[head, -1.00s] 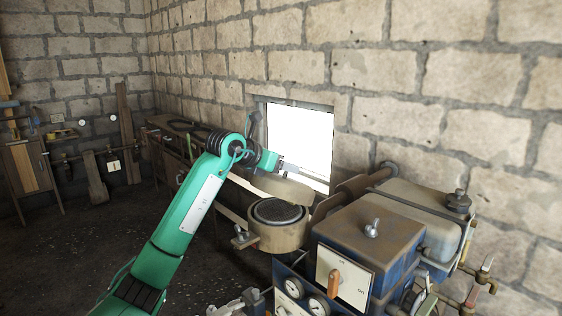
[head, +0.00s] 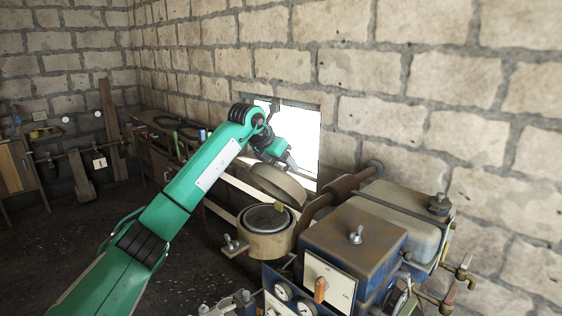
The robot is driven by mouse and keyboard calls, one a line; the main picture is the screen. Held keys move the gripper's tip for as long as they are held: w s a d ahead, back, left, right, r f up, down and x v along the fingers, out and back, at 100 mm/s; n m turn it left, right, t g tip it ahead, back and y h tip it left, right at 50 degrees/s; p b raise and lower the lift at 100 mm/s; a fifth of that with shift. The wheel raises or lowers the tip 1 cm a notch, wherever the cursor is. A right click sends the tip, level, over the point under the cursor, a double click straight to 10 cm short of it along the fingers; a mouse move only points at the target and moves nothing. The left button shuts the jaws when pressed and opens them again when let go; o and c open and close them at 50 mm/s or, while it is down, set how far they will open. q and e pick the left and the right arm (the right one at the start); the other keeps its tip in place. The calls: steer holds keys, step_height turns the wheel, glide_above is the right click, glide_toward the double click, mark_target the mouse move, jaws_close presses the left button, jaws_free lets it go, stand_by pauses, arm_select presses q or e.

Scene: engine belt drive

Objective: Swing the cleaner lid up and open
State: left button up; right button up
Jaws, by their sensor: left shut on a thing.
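The cleaner is a round tan pot (head: 268,245) with a dark mesh filter (head: 264,218) showing in its open top. Its tan lid (head: 278,187) stands tilted up steeply behind the pot, raised clear of the filter. A small tan tab (head: 279,207) hangs at the lid's lower front edge. My left gripper (head: 291,166) is shut on the upper far rim of the lid, in front of the bright window. Its fingertips are small and partly hidden by the lid. My right gripper is out of view.
A blue engine block with a brown top (head: 345,238) stands to the right of the cleaner. Behind it are a brown cylinder (head: 352,186) and a grey tank (head: 405,215). A stone wall closes the back. A workbench (head: 150,150) runs along the left of the window.

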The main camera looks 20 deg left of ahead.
arm_select(q)
steer(key=shift+r, duration=0.2)
steer(key=o, duration=1.1)
steer(key=shift+o, duration=0.8)
steer(key=shift+w+f, duration=0.1)
steer(key=shift+f, duration=0.05)
steer(key=shift+a, duration=0.1)
steer(key=b+v, duration=0.6)
steer(key=v, duration=0.6)
steer(key=shift+b+v, duration=0.35)
steer(key=shift+v, duration=0.55)
steer(key=shift+c, duration=0.2)
